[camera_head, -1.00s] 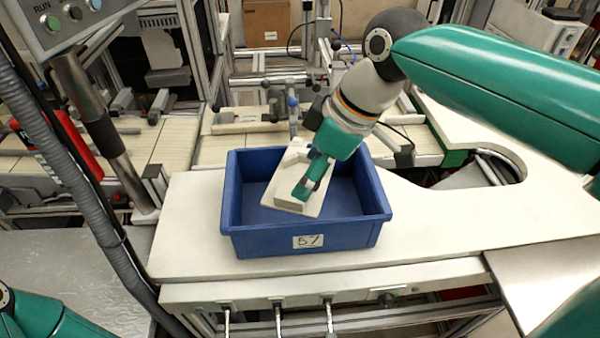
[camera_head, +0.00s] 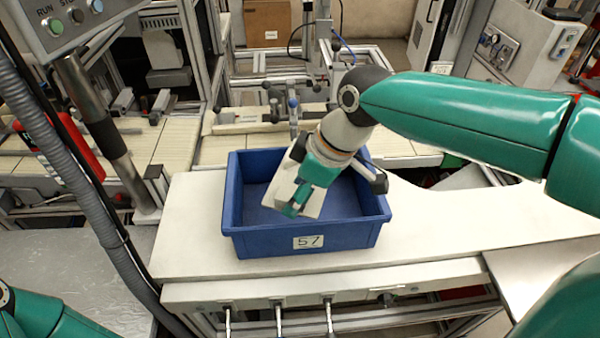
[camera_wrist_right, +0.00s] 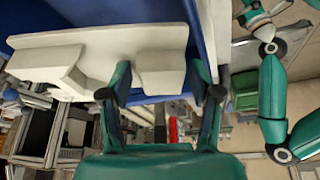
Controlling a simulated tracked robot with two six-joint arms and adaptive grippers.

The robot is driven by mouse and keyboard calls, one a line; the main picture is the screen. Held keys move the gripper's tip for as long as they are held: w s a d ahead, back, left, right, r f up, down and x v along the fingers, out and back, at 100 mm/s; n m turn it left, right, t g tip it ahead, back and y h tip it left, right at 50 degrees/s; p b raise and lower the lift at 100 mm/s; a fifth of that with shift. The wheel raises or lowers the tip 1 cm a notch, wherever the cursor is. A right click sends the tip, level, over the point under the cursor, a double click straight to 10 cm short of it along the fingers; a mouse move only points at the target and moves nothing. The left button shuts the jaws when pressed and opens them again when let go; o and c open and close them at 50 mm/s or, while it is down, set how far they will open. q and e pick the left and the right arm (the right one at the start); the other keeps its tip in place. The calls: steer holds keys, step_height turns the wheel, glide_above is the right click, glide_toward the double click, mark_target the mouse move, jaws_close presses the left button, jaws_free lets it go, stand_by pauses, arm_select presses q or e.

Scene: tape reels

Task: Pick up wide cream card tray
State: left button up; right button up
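The wide cream card tray (camera_head: 311,203) stands tilted inside the blue bin (camera_head: 272,243), partly hidden by my right gripper. In the right wrist view the tray (camera_wrist_right: 98,47) is a pale panel with raised blocks. My right gripper (camera_head: 290,207) reaches down over it; in the right wrist view its two fingers (camera_wrist_right: 162,82) are spread on either side of one raised block, with narrow gaps showing.
The bin, labelled 57, stands on a pale worktop (camera_head: 190,225) with free room on both sides. A grey hose and post run down the left. Machine rails and a conveyor (camera_head: 180,145) lie behind.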

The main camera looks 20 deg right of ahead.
steer(key=c, duration=1)
steer(key=shift+o, duration=0.2)
